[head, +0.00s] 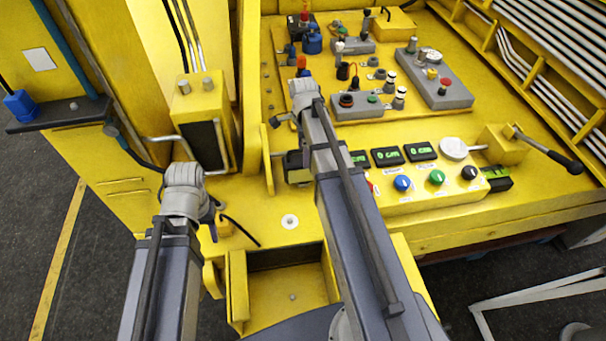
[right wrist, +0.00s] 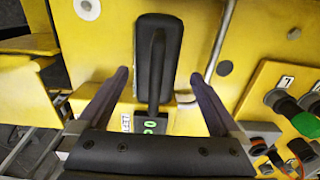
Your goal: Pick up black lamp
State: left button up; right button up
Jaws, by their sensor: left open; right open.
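The black lamp is hard to single out. A small dark-capped piece (head: 343,71) stands on the yellow control panel (head: 285,60) in the head view, but I cannot tell whether it is the lamp. My left gripper (head: 225,222) is at the lower left, over the yellow ledge and partly hidden by its wrist, open and apart from the panel parts. My right arm reaches up over the panel's left side and hides part of it. In the right wrist view my right gripper (right wrist: 160,75) has its two dark fingers spread, with nothing seen held between them.
In the right wrist view a black plate with a rod (right wrist: 157,60) lies beyond the fingers, and green and red connectors (right wrist: 305,110) are at right. The head view shows grey button boxes (head: 436,82), a front row of knobs (head: 402,183) and a black-handled lever (head: 550,150).

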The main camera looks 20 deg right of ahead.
jog(key=shift+s+a+f+b, duration=0.1)
jog(key=shift+s+f+b, duration=0.05)
jog(key=shift+f+b, duration=1.2)
jog(key=shift+s+a+f+b, duration=0.1)
jog(key=shift+f+b, duration=1.15)
jog(key=shift+f, duration=0.05)
jog(key=shift+r, duration=0.1)
jog(key=shift+c, duration=0.2)
grip_shut()
